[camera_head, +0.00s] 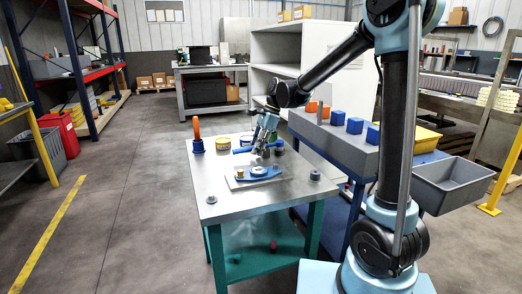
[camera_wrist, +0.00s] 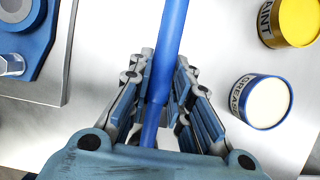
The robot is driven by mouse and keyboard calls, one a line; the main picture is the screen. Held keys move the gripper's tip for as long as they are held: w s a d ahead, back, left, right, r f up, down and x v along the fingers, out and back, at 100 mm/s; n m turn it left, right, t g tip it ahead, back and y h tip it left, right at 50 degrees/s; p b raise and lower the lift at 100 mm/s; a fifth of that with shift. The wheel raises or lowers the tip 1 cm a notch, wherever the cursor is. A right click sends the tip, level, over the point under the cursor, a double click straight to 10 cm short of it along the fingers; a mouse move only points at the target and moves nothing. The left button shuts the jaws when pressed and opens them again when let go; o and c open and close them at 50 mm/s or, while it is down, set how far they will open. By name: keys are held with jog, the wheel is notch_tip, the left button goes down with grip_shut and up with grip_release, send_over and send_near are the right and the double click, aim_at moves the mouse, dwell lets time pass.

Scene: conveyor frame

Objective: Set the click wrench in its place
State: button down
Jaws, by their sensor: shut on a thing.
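My gripper (camera_head: 264,146) is above the metal table (camera_head: 220,205). In the wrist view my gripper (camera_wrist: 160,88) is shut on a long blue bar, which I take for the click wrench (camera_wrist: 173,35). The bar runs between the finger pads and out past the top edge, so its far end is hidden there. In the head view the blue wrench (camera_head: 243,150) sticks out to the left of my gripper, roughly level. A blue fixture (camera_head: 258,172) on a pale plate is just below and in front. Its blue edge shows in the wrist view (camera_wrist: 58,55).
A yellow paint can (camera_wrist: 290,22) and a blue-rimmed grease can (camera_wrist: 262,100) stand close beside the wrench. An orange-handled tool (camera_head: 196,130) stands upright in a blue holder at the table's left. A grey bench with blue blocks (camera_head: 337,118) is to the right. The table's front is mostly clear.

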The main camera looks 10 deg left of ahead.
jog(key=shift+r, duration=0.1)
notch_tip(320, 180, up, 9)
jog(key=shift+r, duration=0.2)
jog(key=shift+f, duration=3.25)
jog(key=shift+f, duration=1.5)
jog(key=c, duration=1.4)
grip_release()
